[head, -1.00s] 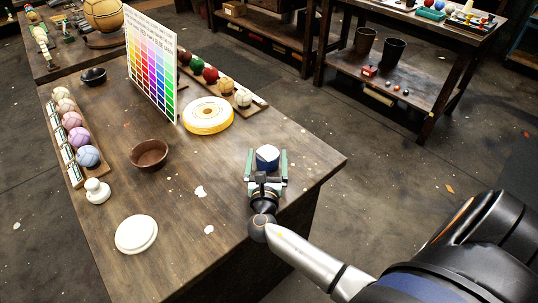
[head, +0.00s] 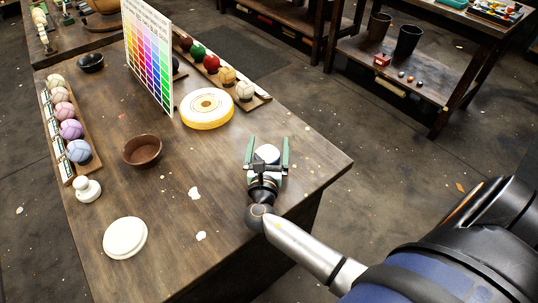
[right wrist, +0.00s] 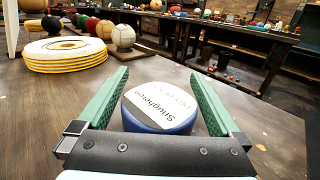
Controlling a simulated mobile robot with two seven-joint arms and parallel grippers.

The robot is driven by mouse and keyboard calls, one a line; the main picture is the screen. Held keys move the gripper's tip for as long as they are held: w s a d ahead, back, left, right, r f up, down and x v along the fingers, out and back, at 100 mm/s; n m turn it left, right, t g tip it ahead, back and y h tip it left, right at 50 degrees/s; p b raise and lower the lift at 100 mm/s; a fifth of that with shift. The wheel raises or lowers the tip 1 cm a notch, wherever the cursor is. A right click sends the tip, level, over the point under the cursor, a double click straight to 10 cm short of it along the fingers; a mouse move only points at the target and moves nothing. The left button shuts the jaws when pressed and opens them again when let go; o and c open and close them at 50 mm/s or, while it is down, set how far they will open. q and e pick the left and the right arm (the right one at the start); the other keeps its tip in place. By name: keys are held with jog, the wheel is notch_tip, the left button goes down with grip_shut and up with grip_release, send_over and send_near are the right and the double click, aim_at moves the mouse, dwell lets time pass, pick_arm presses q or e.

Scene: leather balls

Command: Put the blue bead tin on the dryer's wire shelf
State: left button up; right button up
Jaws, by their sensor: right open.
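The blue tin (head: 267,153) stands on the dark wooden table near its right edge. In the right wrist view the tin (right wrist: 160,108) is round with blue sides and a white printed label on its lid. My right gripper (head: 268,140) is open. Its two green fingers stand on either side of the tin, with gaps visible between tin and fingers in the wrist view. My left gripper is not in view. I cannot make out a dryer or wire shelf in these views.
A yellow and white round stack (head: 207,110) sits beyond the tin. A colour chart (head: 148,60), ball racks, a brown bowl (head: 142,150), a white knobbed piece (head: 88,190) and a white disc (head: 125,238) are on the table (head: 180,240). The table around the tin is clear.

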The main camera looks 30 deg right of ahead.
jog(key=shift+a, duration=0.1)
jog(key=shift+c, duration=0.2)
jog(key=shift+r, duration=0.1)
jog(key=c, duration=1.4)
